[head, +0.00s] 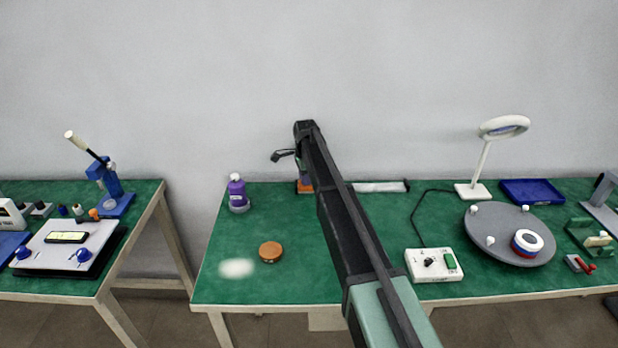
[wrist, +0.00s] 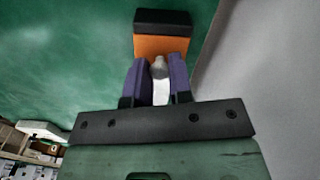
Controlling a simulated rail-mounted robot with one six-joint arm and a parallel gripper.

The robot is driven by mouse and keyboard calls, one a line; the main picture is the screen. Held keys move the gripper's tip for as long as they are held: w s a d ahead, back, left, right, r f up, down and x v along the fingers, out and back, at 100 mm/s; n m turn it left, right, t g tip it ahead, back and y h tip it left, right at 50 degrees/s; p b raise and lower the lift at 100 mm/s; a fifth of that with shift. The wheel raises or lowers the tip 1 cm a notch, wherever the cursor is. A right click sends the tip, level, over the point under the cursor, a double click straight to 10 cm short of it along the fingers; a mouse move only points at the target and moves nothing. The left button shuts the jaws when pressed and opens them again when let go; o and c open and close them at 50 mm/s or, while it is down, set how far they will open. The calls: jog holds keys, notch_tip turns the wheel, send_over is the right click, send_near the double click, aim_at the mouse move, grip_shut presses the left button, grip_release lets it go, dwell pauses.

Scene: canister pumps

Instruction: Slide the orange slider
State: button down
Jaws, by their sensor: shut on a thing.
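The orange slider (wrist: 162,46) shows in the wrist view as an orange block with a black part (wrist: 163,22) along its far side. In the head view a small orange part (head: 305,187) shows at the table's back edge, largely covered by my arm. My gripper (wrist: 157,78) has purple fingers, which are shut on a pale rounded knob (wrist: 159,68) at the near face of the orange block. The knob seems joined to the block, though the joint is hard to see. In the head view my fingertips are hidden behind the arm.
On the green table (head: 330,285) stand a purple pump bottle (head: 237,190), a round brown disc (head: 270,252), a white control box (head: 434,265), a lamp (head: 484,165) and a grey turntable (head: 510,248). Free surface lies around the brown disc.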

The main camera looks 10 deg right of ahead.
jog(key=c, duration=1)
grip_release()
jog(key=shift+a, duration=0.3)
jog(key=shift+d, duration=0.1)
jog(key=shift+r+p, duration=0.35)
notch_tip(320, 180, up, 10)
jog(key=p, duration=1)
jog(key=shift+r, duration=0.15)
